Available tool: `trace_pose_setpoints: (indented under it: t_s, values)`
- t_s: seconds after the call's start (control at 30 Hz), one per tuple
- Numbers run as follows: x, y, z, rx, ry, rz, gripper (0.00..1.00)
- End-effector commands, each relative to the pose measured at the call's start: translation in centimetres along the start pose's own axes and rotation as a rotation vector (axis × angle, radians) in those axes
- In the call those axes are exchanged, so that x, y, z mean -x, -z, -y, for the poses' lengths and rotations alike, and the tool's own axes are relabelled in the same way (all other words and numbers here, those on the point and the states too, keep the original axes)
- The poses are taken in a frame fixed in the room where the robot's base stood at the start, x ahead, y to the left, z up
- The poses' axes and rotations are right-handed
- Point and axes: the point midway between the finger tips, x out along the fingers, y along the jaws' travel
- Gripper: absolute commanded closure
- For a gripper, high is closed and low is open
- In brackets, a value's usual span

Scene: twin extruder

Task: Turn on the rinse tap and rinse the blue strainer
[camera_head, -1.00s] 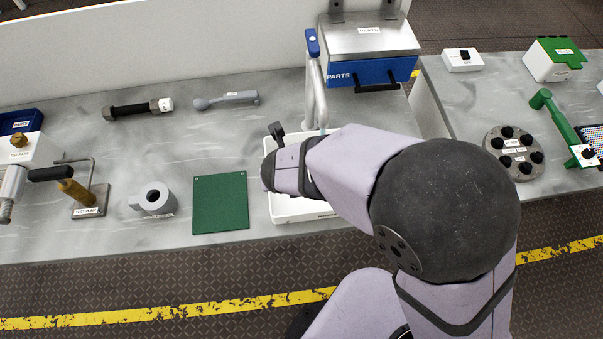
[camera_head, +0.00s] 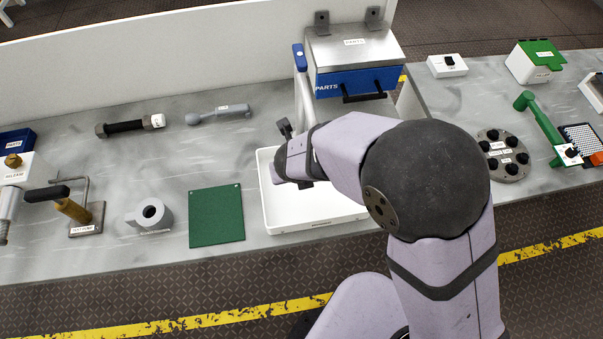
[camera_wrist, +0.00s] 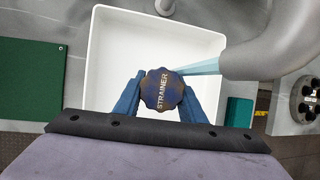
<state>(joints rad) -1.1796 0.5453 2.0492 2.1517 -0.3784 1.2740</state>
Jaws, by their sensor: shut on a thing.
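In the wrist view, the blue strainer (camera_wrist: 162,90), a knobbed round piece labelled STRAINER, is between the two blue fingers of my gripper (camera_wrist: 161,98). My gripper is shut on it and holds it over the white basin (camera_wrist: 112,45). The grey tap spout (camera_wrist: 270,42) is at the upper right, and a light blue water stream (camera_wrist: 200,68) runs from it towards the strainer's right edge. In the head view, the tap (camera_head: 304,100) with its blue-topped lever (camera_head: 300,57) stands behind the basin (camera_head: 318,212). My arm hides the strainer and fingers there.
A green mat (camera_head: 216,215) lies left of the basin. A blue PARTS box (camera_head: 358,82) stands close behind the tap on the right. A grey ring block (camera_head: 150,215) is further left. A round plate with black knobs (camera_head: 503,155) is on the right bench.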

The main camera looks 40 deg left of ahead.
Motion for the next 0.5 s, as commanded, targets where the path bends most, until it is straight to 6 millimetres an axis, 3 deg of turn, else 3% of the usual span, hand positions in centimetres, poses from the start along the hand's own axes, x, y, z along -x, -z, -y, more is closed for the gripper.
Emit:
trace_pose_setpoints:
  t_s: [0.5]
  values:
    - [-1.2,-2.0,2.2,0.0,-0.001,0.0,0.87]
